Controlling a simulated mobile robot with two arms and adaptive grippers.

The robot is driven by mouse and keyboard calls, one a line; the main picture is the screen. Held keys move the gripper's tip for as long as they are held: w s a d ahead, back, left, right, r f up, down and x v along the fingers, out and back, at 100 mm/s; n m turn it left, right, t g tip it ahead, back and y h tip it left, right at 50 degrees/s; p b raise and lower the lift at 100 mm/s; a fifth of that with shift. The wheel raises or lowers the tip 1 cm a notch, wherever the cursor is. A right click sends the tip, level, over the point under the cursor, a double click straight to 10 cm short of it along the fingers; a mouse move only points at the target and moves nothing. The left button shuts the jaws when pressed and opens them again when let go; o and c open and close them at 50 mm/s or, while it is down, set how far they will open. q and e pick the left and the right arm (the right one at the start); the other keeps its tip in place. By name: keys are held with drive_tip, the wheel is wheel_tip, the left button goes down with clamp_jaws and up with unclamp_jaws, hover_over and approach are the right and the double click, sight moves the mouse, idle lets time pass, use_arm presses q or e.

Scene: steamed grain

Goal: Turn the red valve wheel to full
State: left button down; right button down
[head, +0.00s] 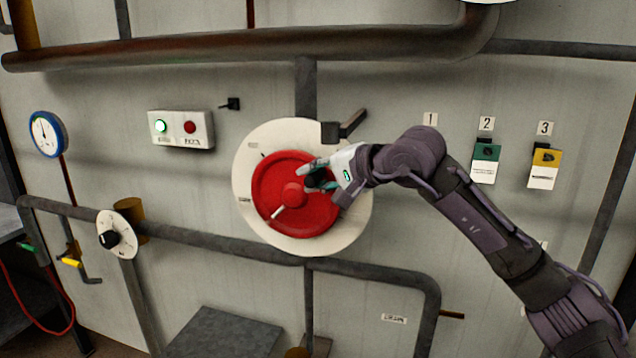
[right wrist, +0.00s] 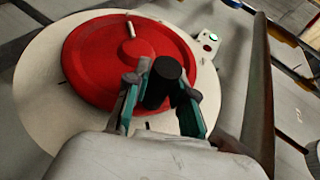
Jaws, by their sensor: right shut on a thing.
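The red valve wheel (head: 287,219) is mounted on a round cream dial plate (head: 248,226) on the wall in the head view. A white pointer mark on the wheel lies at its lower left there. The wheel (right wrist: 93,62) also fills the upper left of the right wrist view. My right gripper (head: 313,178) is at the wheel's upper right side. In the right wrist view its teal fingers are shut on the wheel's black knob (right wrist: 160,85). The small markings on the dial plate are too blurred to read. My left gripper is not in view.
A pipe (head: 240,44) runs above the dial and another (head: 220,242) below. A panel with green and red lights (head: 181,129) is at left. Tags (head: 485,162) hang at right.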

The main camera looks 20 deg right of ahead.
drive_tip(key=shift+a+r, duration=0.1)
drive_tip(key=shift+r, duration=0.15)
drive_tip(key=c, duration=1.2)
unclamp_jaws()
drive_tip(key=shift+c, duration=0.2)
drive_tip(key=shift+o, duration=1.3)
drive_tip(key=shift+w+a+f, duration=0.1)
drive_tip(key=shift+a+f, duration=0.05)
drive_tip(key=shift+s+d, duration=0.3)
drive_tip(key=shift+d, duration=0.05)
drive_tip(key=v, duration=1.1)
drive_tip(key=shift+s, duration=0.2)
